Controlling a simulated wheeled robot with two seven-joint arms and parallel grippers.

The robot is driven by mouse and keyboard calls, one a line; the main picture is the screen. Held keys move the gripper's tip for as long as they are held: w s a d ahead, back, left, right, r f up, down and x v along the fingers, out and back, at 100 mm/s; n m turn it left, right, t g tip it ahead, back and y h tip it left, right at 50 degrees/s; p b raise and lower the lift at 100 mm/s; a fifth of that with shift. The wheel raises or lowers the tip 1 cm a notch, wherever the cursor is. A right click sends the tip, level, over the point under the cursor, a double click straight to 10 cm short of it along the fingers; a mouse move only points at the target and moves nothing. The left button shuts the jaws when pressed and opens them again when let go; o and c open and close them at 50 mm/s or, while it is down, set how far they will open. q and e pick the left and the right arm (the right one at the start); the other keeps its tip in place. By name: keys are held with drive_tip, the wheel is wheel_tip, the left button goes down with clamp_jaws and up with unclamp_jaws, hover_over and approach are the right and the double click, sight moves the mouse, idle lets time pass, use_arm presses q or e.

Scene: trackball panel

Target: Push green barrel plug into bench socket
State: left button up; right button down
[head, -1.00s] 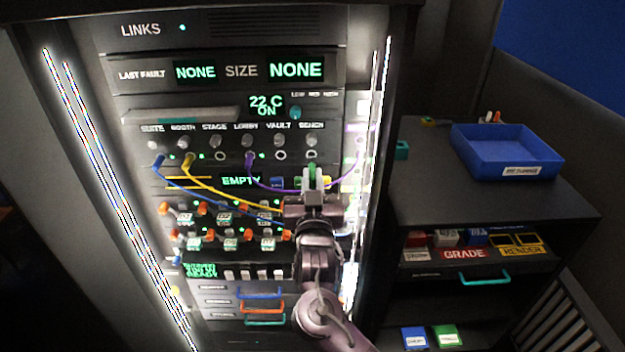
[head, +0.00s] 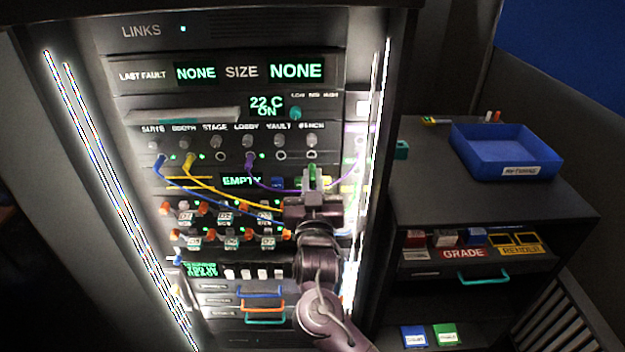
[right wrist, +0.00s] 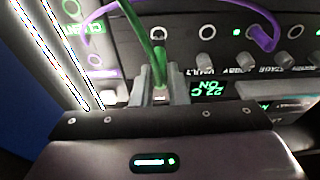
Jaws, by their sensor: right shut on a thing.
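The green barrel plug (head: 312,171) is between the fingers of my right gripper (head: 312,183), which is shut on it just below the bench socket (head: 311,155) in the head view. In the right wrist view, the plug with its green cable (right wrist: 158,55) stands upright between the fingertips of the gripper (right wrist: 159,88). The bench socket's ring (right wrist: 158,33) shows behind the cable there. The plug looks apart from the socket; its tip is hard to see. My left gripper is not in view.
A purple cable (head: 250,165) is in the lobby socket and loops past the right gripper. Yellow (head: 190,165) and blue (head: 158,165) cables hang from the sockets at left. A light strip (head: 375,130) and rack edge stand right of the gripper. A blue tray (head: 505,165) rests on the side cabinet.

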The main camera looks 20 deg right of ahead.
sight(312, 162)
drive_tip(key=shift+f+b+x, duration=0.2)
drive_tip(key=shift+b+x, duration=0.05)
drive_tip(key=shift+x, duration=0.65)
drive_tip(key=shift+f+b+x, duration=0.2)
drive_tip(key=shift+b+x, duration=0.05)
drive_tip(key=shift+x, duration=0.7)
drive_tip(key=shift+f+b+x, duration=0.15)
drive_tip(key=shift+b+x, duration=0.1)
drive_tip(key=shift+x, duration=0.65)
drive_tip(key=c, duration=1.3)
unclamp_jaws()
drive_tip(key=shift+w, duration=0.1)
drive_tip(key=shift+c, duration=0.2)
drive_tip(key=shift+s+a+f, duration=0.1)
drive_tip(key=shift+s+f, duration=0.1)
drive_tip(key=shift+s, duration=0.2)
drive_tip(key=b+v, duration=0.2)
drive_tip(key=v, duration=0.5)
drive_tip(key=shift+r, duration=0.15)
